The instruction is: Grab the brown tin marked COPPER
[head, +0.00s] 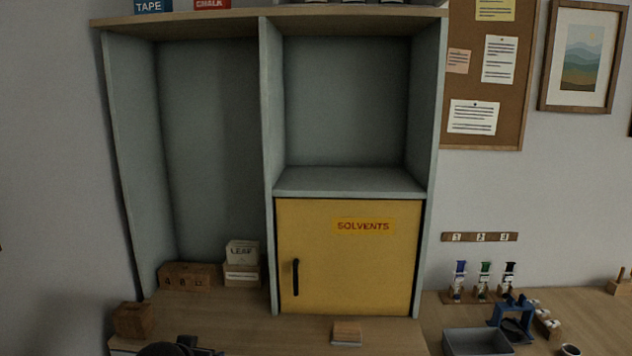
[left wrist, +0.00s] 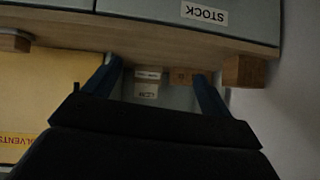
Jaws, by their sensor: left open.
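I see no brown tin marked COPPER in either view. Several items on the cabinet's top shelf are cut off by the upper edge of the head view, so their labels cannot be read. My left gripper (left wrist: 156,70) is open, with its two blue fingers apart and nothing held between them. In the left wrist view, small pale boxes (left wrist: 147,90) show beyond the fingers. A dark part at the bottom edge of the head view is probably my left arm. My right gripper is in neither view.
The yellow SOLVENTS door (head: 345,262) is closed. A LEAF box (head: 242,252) and wooden blocks (head: 190,276) stand in the left bay. TAPE (head: 153,5) and CHALK (head: 212,3) boxes sit on top. A grey tray (head: 478,341) and blue stand (head: 511,314) are at right.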

